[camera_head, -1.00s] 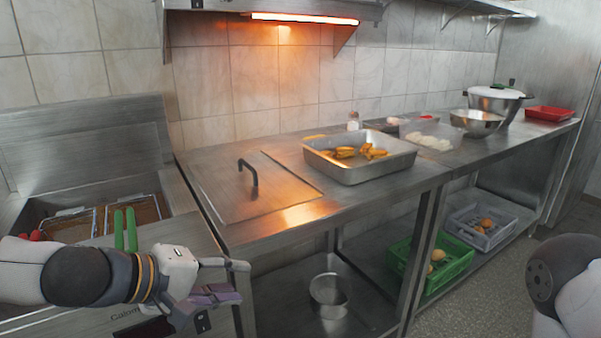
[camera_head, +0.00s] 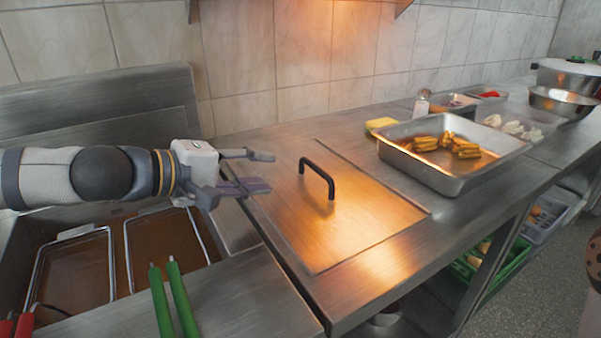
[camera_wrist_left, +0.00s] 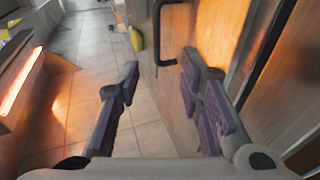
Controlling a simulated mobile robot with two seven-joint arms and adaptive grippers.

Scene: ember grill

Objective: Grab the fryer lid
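The fryer lid (camera_head: 352,238) is a flat metal plate with a black arched handle (camera_head: 318,172). It lies on the steel counter right of the fryer. My left gripper (camera_head: 266,171) is open and empty, to the left of the handle and apart from it, with its fingers pointing right toward it. In the left wrist view the handle (camera_wrist_left: 157,32) shows ahead, beyond the two purple-padded fingers (camera_wrist_left: 160,70). My right gripper is out of view.
The open fryer (camera_head: 120,214) with two baskets and green handles (camera_head: 178,295) lies below my left arm. A steel tray (camera_head: 478,182) of food stands right of the lid, with a yellow sponge (camera_head: 381,123) and a shaker (camera_head: 421,105) behind.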

